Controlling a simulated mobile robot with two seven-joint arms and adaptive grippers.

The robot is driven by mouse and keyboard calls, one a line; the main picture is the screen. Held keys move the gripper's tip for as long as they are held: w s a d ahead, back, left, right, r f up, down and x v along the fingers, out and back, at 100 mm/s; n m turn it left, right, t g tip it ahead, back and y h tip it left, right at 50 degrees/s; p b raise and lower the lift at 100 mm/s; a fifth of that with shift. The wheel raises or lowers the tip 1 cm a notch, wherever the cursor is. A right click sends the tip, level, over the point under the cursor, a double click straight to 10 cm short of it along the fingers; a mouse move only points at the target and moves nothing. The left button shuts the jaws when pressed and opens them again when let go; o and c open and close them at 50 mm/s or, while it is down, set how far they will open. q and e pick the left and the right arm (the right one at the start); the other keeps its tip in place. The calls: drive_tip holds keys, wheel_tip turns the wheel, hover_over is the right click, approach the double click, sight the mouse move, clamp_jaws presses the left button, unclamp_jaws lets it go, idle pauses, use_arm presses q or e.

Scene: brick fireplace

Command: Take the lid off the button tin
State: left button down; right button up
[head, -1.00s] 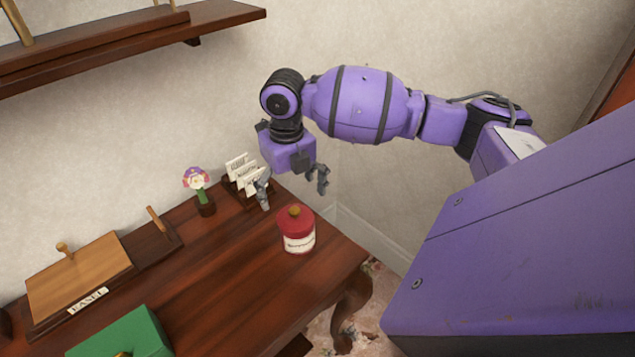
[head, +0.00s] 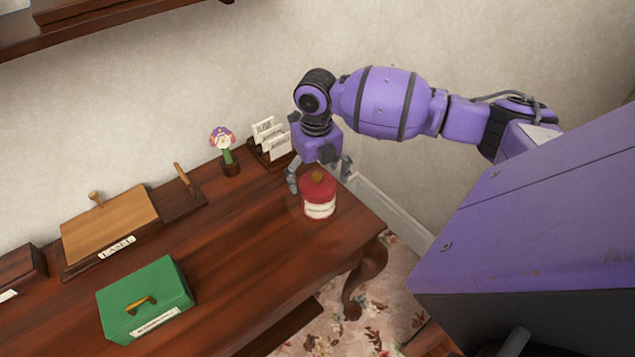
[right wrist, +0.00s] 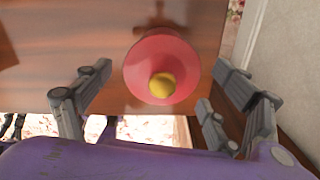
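The button tin (head: 320,207) is red with a pale label band and stands upright near the right end of the wooden table. Its red lid (head: 313,187) is on top, with a round yellow-brown knob (head: 317,177). In the right wrist view the lid (right wrist: 145,62) and knob (right wrist: 162,85) lie between the spread fingers. My right gripper (head: 319,180) is open, pointing down just above and behind the tin, with fingers apart on either side of the knob. I cannot tell if any finger touches the lid. My left gripper is out of view.
A letter rack (head: 270,150) and a small flower figure (head: 225,150) stand behind the tin to the left. The table's right edge is close to the tin.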

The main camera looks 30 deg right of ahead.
drive_tip(key=c, duration=0.8)
drive_tip(key=shift+r, duration=0.1)
